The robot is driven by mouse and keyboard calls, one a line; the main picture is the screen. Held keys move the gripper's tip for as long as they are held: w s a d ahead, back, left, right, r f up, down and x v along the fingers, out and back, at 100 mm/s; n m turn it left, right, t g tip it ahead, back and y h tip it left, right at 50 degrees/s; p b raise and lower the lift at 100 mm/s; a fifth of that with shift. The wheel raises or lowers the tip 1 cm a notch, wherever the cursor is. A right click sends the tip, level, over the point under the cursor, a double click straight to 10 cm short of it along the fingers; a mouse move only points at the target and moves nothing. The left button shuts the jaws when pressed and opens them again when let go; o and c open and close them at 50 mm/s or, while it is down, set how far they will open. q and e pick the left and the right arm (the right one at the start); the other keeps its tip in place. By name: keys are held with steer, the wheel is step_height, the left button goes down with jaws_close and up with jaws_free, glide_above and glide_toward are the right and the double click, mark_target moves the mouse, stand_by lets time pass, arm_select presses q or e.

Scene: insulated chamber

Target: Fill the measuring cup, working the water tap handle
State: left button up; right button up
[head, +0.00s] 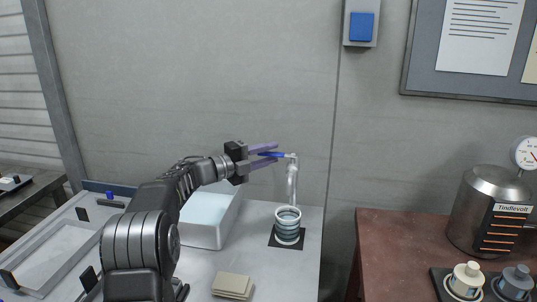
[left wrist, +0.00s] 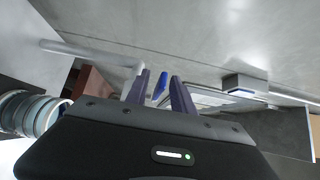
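The measuring cup (head: 288,229), a clear-walled, banded cup, stands upright on a dark square mat beneath the white tap (head: 292,178). I cannot tell how full it is, or whether water is running. The tap's blue handle (head: 272,154) points left from the top of the tap. My left gripper (head: 265,155) is open, with its purple fingers on either side of the blue handle. In the left wrist view, the handle (left wrist: 160,86) sits between the fingers with gaps beside it. The cup (left wrist: 42,116) shows at the left there. My right gripper is not in view.
A white bin (head: 230,218) with pale blue contents stands left of the cup. A beige block stack (head: 233,285) lies on the counter in front. A brown table (head: 400,235) at the right holds a metal vessel (head: 485,211). The wall stands close behind the tap.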

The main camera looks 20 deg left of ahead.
arm_select(q)
steer(key=b+v, duration=0.1)
steer(key=v, duration=0.6)
steer(key=shift+s+a, duration=0.2)
steer(key=shift+s, duration=0.15)
stand_by(1.4)
